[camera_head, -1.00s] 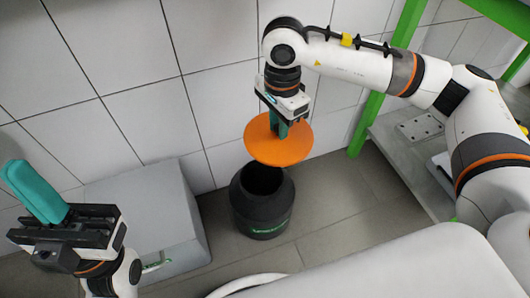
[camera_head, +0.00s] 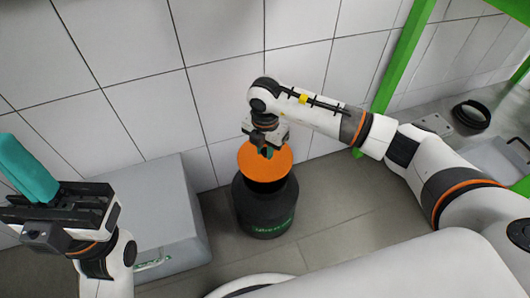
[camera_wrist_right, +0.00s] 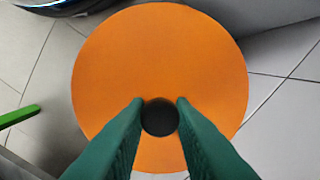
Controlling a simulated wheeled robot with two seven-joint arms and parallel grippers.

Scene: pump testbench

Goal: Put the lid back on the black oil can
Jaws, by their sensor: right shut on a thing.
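The black oil can (camera_head: 265,212) stands upright on the floor against the tiled wall. The round orange lid (camera_head: 262,172) is over its top and hides the can's mouth in the head view. I cannot tell whether the lid touches the rim. My right gripper (camera_head: 266,152) is above the lid, shut on its black knob. In the right wrist view, the green fingers (camera_wrist_right: 160,112) are on either side of the knob (camera_wrist_right: 160,118), and the lid (camera_wrist_right: 160,60) hides the can. My left gripper (camera_head: 25,170) is raised at the left, away from the can; its teal fingers overlap in view.
A grey box (camera_head: 155,205) stands left of the can. A green frame (camera_head: 402,55) and a grey bench (camera_head: 425,130) with a black ring (camera_head: 471,114) are at the right. Bare floor (camera_head: 335,205) lies right of the can.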

